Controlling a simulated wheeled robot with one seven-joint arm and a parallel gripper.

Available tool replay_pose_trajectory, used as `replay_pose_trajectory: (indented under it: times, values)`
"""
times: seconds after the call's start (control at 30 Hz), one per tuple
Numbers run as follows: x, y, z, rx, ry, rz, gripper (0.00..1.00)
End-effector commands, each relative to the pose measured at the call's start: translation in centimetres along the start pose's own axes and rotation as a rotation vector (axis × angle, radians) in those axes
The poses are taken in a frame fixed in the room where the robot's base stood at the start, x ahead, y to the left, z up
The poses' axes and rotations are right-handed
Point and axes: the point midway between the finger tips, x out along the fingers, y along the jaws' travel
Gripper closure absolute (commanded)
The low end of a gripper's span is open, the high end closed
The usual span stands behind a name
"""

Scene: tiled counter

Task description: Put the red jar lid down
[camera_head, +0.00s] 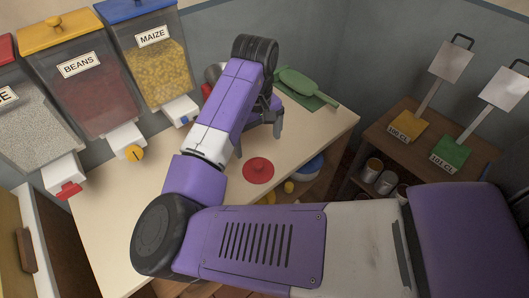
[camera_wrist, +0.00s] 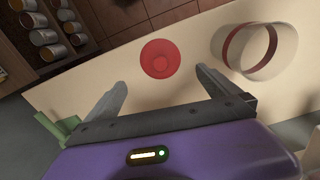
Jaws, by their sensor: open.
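The red jar lid (camera_head: 258,170) lies flat on the pale counter (camera_head: 115,235), near its front edge in the head view. My gripper (camera_wrist: 160,82) is open and empty above the counter. In the head view my gripper (camera_head: 258,138) is partly hidden by my own arm, with its fingers pointing down behind the lid.
Dispensers for beans (camera_head: 85,85) and maize (camera_head: 160,65) line the wall. A green scoop-like thing (camera_head: 305,85) lies at the counter's back right. Bare counter lies left of my arm.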

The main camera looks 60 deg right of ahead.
Motion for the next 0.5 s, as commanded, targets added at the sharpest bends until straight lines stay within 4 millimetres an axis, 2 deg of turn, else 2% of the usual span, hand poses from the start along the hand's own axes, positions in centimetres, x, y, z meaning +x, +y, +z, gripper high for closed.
replay_pose_trajectory:
  times: [0.17, 0.27, 0.37, 0.5]
  values:
    - [-0.2, 0.2, 0.0, 0.002, 0.002, 0.007, 0.0]
    - [-0.1, 2.1, -0.2, 0.014, 0.024, 0.066, 0.0]
    - [-0.1, 6.3, -0.7, 0.033, 0.082, 0.2, 0.0]
    - [-1.7, 13.4, -1.8, 0.041, 0.217, 0.458, 0.0]
